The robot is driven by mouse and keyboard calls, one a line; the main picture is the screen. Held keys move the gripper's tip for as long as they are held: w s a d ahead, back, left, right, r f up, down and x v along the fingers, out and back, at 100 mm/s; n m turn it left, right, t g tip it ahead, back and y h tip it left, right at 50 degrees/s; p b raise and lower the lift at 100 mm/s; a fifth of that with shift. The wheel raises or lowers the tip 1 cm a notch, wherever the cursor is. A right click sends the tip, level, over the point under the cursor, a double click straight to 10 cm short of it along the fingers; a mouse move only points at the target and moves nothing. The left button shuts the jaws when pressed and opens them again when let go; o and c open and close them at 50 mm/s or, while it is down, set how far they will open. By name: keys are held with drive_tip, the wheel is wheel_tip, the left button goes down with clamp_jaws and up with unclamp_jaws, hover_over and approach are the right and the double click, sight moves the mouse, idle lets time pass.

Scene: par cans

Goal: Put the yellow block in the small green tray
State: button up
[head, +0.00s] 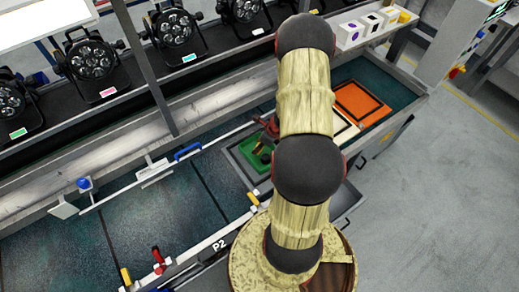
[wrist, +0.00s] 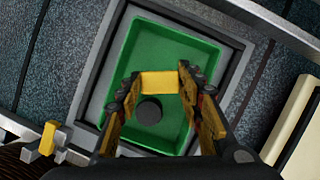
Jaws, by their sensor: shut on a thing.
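In the wrist view the yellow block (wrist: 159,83) is held between the two fingers of my gripper (wrist: 158,86). The gripper is shut on it. Behind the block is the small green tray (wrist: 170,35), with block and fingers over its inside. I cannot tell how high the block is above the tray floor. A dark round thing (wrist: 149,109) shows inside the tray, just below the block in the picture. In the head view the green tray (head: 251,152) is partly hidden by my arm and gripper (head: 264,148), and the block cannot be made out.
An orange tray (head: 362,102) lies to the right of the green one, with a pale tray partly hidden between. Par cans (head: 90,62) stand on the rack behind. White boxes (head: 372,24) sit at the back right. A metal rail with clamps (head: 152,172) crosses the bench.

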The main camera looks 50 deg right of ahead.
drive_tip(key=shift+f, duration=1.05)
drive_tip(key=shift+f+b, duration=0.2)
drive_tip(key=shift+b, duration=0.2)
drive_tip(key=o, duration=1)
drive_tip(key=shift+o, duration=0.2)
drive_tip(key=shift+r, duration=0.1)
